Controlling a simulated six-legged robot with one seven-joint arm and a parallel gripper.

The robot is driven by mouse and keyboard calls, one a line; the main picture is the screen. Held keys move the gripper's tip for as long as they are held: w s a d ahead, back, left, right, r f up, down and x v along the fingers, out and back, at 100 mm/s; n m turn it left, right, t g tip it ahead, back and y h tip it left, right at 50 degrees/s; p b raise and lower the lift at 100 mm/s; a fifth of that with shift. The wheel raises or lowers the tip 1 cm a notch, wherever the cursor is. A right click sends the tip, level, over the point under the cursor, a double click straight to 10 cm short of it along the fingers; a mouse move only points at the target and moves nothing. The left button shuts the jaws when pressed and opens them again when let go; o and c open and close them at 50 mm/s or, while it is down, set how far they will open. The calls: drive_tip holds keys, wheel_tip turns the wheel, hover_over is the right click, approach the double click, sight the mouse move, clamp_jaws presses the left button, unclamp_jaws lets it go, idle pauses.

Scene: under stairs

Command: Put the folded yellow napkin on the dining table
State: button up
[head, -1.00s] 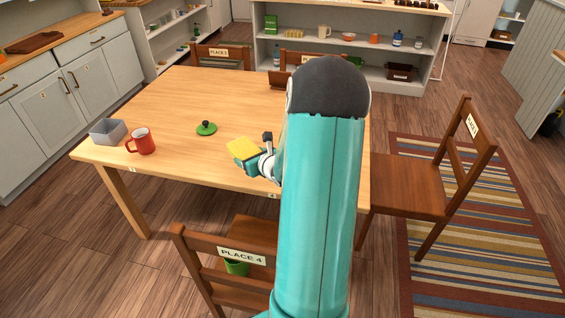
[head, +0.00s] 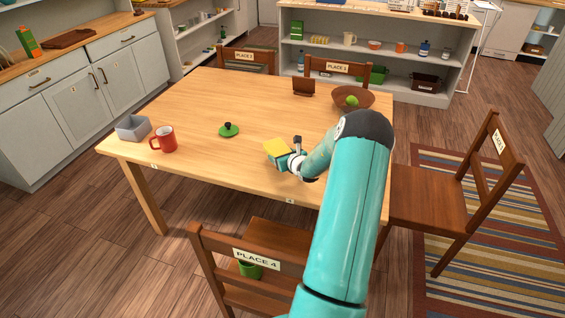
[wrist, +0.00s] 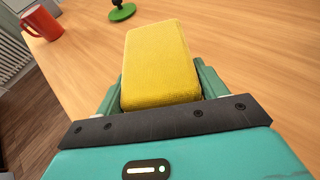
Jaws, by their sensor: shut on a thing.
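The folded yellow napkin (head: 277,147) is a small thick yellow block. My gripper (head: 281,158) is shut on it, over the near part of the dining table (head: 200,110). In the wrist view the napkin (wrist: 158,60) sits between the two teal fingers (wrist: 160,90) and sticks out past them, with the wooden tabletop (wrist: 240,50) below and beyond. I cannot tell whether the napkin touches the tabletop.
On the table are a red mug (head: 163,140), a grey bin (head: 132,127), a green lid (head: 229,130), a brown holder (head: 303,87) and a brown bowl (head: 366,99) with a green fruit. Chairs surround the table. Bare wood lies around the gripper.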

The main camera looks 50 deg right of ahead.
drive_tip(key=shift+w+d+f, duration=0.3)
drive_tip(key=shift+f, duration=0.2)
drive_tip(key=shift+w+d+f, duration=0.1)
drive_tip(key=shift+d+f, duration=0.05)
drive_tip(key=shift+f, duration=1.55)
drive_tip(key=shift+f, duration=0.1)
drive_tip(key=o, duration=1.4)
